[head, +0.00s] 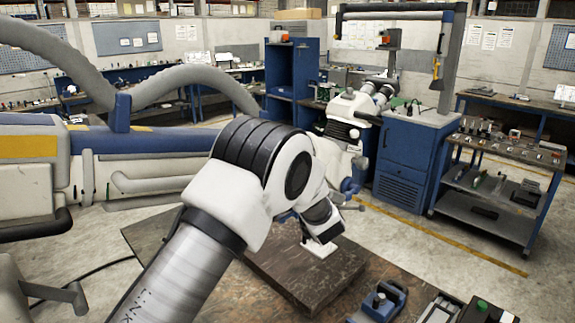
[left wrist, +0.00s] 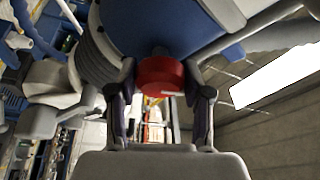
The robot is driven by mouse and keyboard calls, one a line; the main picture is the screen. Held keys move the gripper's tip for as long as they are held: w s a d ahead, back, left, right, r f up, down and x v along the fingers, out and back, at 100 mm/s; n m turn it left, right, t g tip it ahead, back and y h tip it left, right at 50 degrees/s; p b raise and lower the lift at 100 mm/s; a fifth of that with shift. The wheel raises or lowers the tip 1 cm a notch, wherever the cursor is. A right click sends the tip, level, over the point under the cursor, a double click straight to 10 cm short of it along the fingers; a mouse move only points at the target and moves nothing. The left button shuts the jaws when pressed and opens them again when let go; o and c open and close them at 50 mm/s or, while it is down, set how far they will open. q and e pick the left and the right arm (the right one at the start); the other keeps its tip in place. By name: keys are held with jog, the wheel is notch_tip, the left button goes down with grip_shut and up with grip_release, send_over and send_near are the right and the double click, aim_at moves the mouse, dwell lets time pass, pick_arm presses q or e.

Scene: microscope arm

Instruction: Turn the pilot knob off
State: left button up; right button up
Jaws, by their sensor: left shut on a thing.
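A red round knob (left wrist: 161,76) sits under a large blue housing (left wrist: 170,25) in the left wrist view. My left gripper (left wrist: 163,96) has one finger on each side of the knob and is shut on it. A small pale mark shows on the knob's lower face. In the head view my white left arm comes in from the lower left, and neither the fingers nor the red knob can be made out. The white microscope (head: 343,112) with its eyepieces stands beyond my arm. My right gripper is not in view.
A dark worktable (head: 275,278) lies below my arm, with a blue device (head: 382,300) at its front right. A blue cabinet (head: 408,155) and a grey cart (head: 490,205) stand at the right. A thick grey hose (head: 205,80) arches at the left.

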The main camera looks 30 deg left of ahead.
pick_arm(q)
jog(key=shift+f+m+h, duration=0.15)
jog(key=shift+m+h, duration=0.15)
jog(key=shift+m, duration=0.3)
jog(key=o, duration=0.9)
jog(key=shift+o, duration=1.3)
jog(key=shift+a, duration=0.3)
